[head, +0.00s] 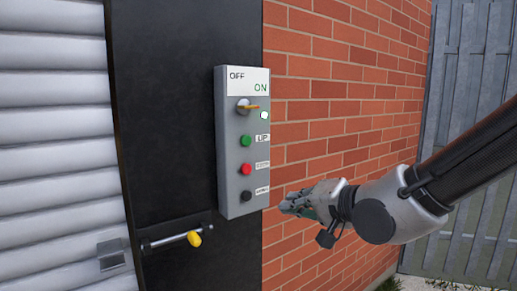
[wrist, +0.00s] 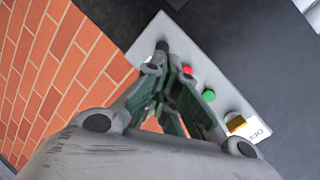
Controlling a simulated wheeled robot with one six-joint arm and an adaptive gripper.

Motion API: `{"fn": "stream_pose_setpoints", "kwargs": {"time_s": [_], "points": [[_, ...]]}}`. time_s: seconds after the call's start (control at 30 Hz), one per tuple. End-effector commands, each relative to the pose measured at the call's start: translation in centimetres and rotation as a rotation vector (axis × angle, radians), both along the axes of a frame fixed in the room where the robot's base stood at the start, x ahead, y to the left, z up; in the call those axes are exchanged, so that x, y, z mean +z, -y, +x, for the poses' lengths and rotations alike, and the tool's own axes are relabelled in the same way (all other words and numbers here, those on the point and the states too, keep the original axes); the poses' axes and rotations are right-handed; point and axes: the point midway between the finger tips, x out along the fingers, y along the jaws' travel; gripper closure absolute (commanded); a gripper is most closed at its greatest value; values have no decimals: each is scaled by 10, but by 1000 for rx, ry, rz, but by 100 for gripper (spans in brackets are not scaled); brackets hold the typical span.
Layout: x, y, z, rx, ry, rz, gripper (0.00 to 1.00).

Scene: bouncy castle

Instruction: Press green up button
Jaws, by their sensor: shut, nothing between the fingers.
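A grey control box (head: 231,185) is fixed to a black door frame. Its green button (head: 246,141), beside a label reading UP, sits below a yellow key switch (head: 248,107). A red button (head: 246,169) and a black button (head: 247,196) are below it. In the wrist view the green button (wrist: 208,95) shows between the red button (wrist: 187,70) and the yellow switch (wrist: 235,122). My gripper (head: 288,207) is shut and empty, to the right of the box's lower end in the head view. It also shows in the wrist view (wrist: 160,68), its tips near the black button's end; contact cannot be told.
A red brick wall (head: 340,90) is behind and right of the box. A white roller shutter (head: 50,150) is at left. A grey fence (head: 470,80) stands at far right.

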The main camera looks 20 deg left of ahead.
Motion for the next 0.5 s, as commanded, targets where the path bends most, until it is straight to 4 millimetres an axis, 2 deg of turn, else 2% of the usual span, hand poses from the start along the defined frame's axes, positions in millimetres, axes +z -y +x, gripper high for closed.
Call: {"fn": "stream_pose_setpoints", "kwargs": {"time_s": [0.1, 0.23, 0.33, 0.5], "points": [[45, -4, 12, -74, -22, 263, 100], [80, -2, 18, -110, -63, 475, 100], [89, -2, 19, -118, -93, 548, 100], [89, -1, 19, -123, -116, 564, 100]]}}
